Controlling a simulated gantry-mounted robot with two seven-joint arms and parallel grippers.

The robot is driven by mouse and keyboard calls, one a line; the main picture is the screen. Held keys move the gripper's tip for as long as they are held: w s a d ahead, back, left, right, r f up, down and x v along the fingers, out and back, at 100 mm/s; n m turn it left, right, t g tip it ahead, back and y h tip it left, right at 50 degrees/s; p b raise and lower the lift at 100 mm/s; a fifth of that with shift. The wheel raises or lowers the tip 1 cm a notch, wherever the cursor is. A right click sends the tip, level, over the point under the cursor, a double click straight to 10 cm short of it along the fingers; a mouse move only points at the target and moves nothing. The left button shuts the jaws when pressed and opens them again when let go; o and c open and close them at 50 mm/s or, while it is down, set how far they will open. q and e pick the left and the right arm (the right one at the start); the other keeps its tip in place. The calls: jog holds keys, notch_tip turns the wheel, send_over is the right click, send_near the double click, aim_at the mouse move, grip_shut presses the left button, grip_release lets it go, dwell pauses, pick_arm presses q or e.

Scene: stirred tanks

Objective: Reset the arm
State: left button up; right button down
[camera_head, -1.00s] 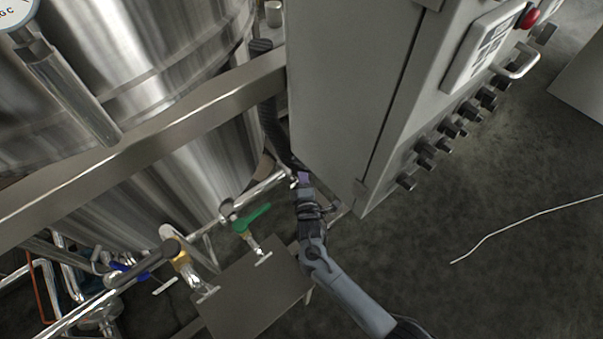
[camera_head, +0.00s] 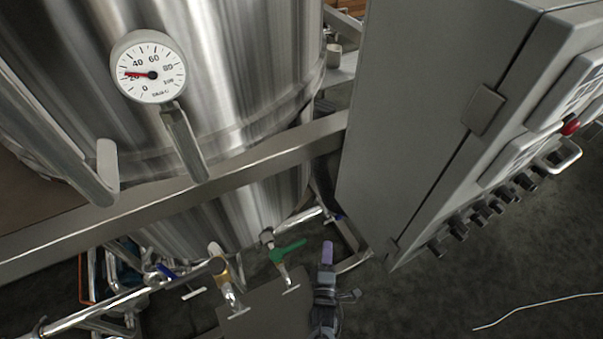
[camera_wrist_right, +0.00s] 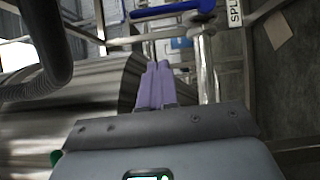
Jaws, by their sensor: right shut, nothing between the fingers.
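My right gripper (camera_head: 327,253) shows at the bottom centre of the head view, with purple fingertips pressed together and nothing between them. It is just right of the green-handled valve (camera_head: 288,250) and left of the grey cabinet's lower corner, apart from both as far as I can see. In the right wrist view the two purple fingers (camera_wrist_right: 155,85) lie side by side, closed. A blue handle (camera_wrist_right: 172,9) on a metal pipe shows beyond them. My left gripper is in neither view.
The grey control cabinet (camera_head: 425,110) stands right of my gripper. Steel tanks (camera_head: 235,70) with a gauge (camera_head: 150,68) and a horizontal beam (camera_head: 250,162) fill the left. Pipes and a yellow-collared valve (camera_head: 219,267) are lower left. Dark floor (camera_head: 420,300) is open at lower right.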

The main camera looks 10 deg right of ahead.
jog(key=s+d+r+m+g+y, duration=0.25)
jog(key=s+m+g, duration=0.2)
jog(key=s, duration=0.35)
jog(key=s+d+r+m+g+y+p, duration=0.1)
jog(key=s+d+r+m+g, duration=0.1)
jog(key=s+r+m+g, duration=0.4)
jog(key=s+d+r+m+g+y, duration=0.2)
jog(key=s+d+g, duration=0.15)
jog(key=s, duration=0.55)
notch_tip(320, 180, up, 55)
jog(key=p, duration=5.6)
jog(key=shift+a+r, duration=0.2)
jog(key=shift+a, duration=0.25)
jog(key=shift+w, duration=0.1)
